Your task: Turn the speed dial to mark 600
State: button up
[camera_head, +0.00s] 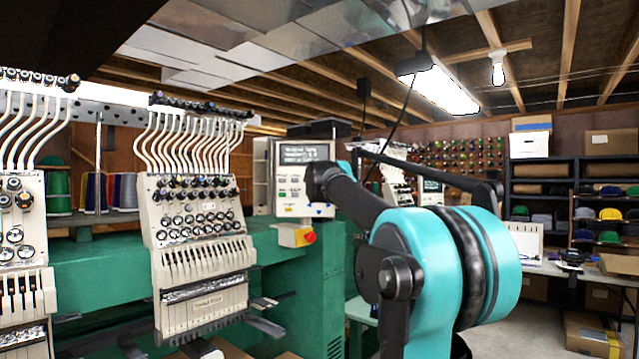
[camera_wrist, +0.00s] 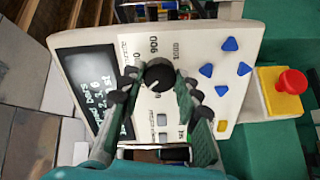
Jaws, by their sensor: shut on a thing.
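The speed dial (camera_wrist: 159,74) is a round black knob on the pale control panel (camera_wrist: 226,37) in the wrist view. My gripper (camera_wrist: 160,80) has one dark finger on either side of the knob and is shut on it. Printed marks 900 and 1000 show above the knob. The marks to its left are partly covered by a finger, and I cannot read 600. The knob's pointer direction is too small to tell for certain. In the head view the panel (camera_head: 290,207) stands beyond my arm, which hides the dial.
A dark text screen (camera_wrist: 92,85) and several blue arrow buttons (camera_wrist: 229,44) flank the dial. A red stop button (camera_wrist: 291,82) on a yellow base sits to the right. The embroidery head (camera_head: 200,230) stands left of the panel on a green machine (camera_head: 100,270).

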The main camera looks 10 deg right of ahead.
jog(key=shift+n, duration=4.2)
jog(key=o, duration=1.2)
jog(key=shift+c, duration=0.2)
jog(key=shift+s, duration=0.1)
jog(key=v, duration=1.2)
jog(key=shift+f, duration=0.1)
